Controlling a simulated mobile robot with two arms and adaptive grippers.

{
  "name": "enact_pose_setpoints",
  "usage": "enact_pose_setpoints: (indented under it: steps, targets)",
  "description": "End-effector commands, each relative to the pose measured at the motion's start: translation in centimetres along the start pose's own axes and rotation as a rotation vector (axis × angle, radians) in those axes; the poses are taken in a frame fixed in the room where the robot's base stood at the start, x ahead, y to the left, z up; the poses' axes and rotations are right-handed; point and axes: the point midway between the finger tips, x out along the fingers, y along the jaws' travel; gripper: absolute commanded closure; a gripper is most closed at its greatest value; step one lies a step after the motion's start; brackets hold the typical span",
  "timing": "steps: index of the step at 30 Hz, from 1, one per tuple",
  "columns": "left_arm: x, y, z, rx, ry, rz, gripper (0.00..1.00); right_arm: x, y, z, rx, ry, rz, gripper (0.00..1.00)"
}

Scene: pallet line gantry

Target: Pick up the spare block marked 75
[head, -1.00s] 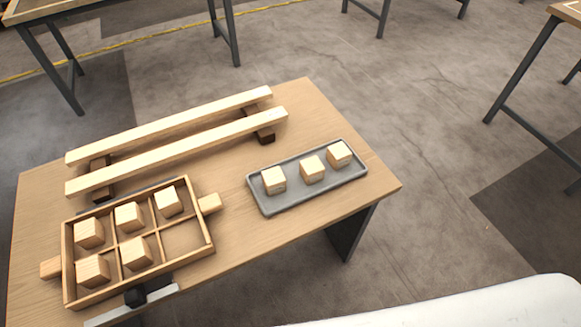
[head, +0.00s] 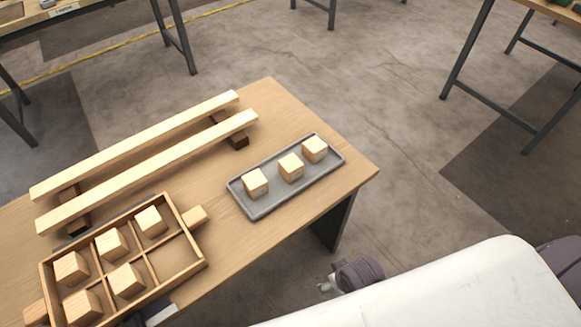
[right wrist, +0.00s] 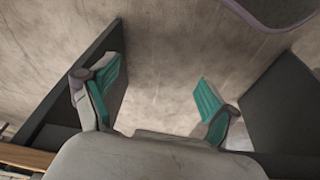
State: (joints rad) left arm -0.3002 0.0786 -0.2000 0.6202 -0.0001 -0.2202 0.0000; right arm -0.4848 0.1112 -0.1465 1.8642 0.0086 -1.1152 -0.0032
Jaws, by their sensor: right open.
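Three pale wooden blocks sit in a row on a grey tray (head: 252,211) on the wooden table: a left block (head: 255,183), a middle block (head: 291,167) and a right block (head: 315,149). No number can be read on any of them, so I cannot tell which is marked 75. My right gripper (right wrist: 160,82) is open and empty in the right wrist view, with teal pads apart over bare floor. Part of my right arm shows low in the head view, below the table's right end. My left gripper is not in view.
A divided wooden crate (head: 190,274) with several blocks and one empty compartment stands at the table's front left. Two long wooden rails (head: 150,169) on dark supports lie behind it. The table (head: 345,172) ends just right of the tray. Other tables stand farther off.

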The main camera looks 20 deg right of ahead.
Motion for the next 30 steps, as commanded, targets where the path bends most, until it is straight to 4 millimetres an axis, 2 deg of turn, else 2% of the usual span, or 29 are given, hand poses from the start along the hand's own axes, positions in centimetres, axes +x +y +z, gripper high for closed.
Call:
enact_pose_setpoints:
  steps: [1, 8, 10, 12, 21, 27, 30]
  targets:
    - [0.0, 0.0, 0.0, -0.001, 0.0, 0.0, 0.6, -1.5, 0.1, -0.9, -0.001, 0.019, 0.0, 0.14]
    - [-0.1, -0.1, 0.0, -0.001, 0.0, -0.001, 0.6, -7.7, 0.5, -5.2, -0.022, 0.141, -0.016, 0.14]
    - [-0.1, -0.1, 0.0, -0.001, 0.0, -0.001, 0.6, -9.7, 0.6, -7.5, -0.045, 0.228, -0.032, 0.14]
    - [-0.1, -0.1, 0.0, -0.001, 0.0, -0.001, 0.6, -10.7, 0.6, -9.9, -0.07, 0.328, -0.052, 0.14]
    - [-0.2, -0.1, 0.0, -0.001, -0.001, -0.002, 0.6, -11.6, 1.6, -17.0, -0.107, 0.646, -0.102, 0.14]
    - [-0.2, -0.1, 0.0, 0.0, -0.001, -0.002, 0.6, -12.1, 3.5, -20.7, -0.094, 0.837, -0.105, 0.14]
    - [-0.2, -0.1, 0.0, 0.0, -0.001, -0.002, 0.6, -12.3, 4.3, -21.8, -0.085, 0.9, -0.101, 0.14]
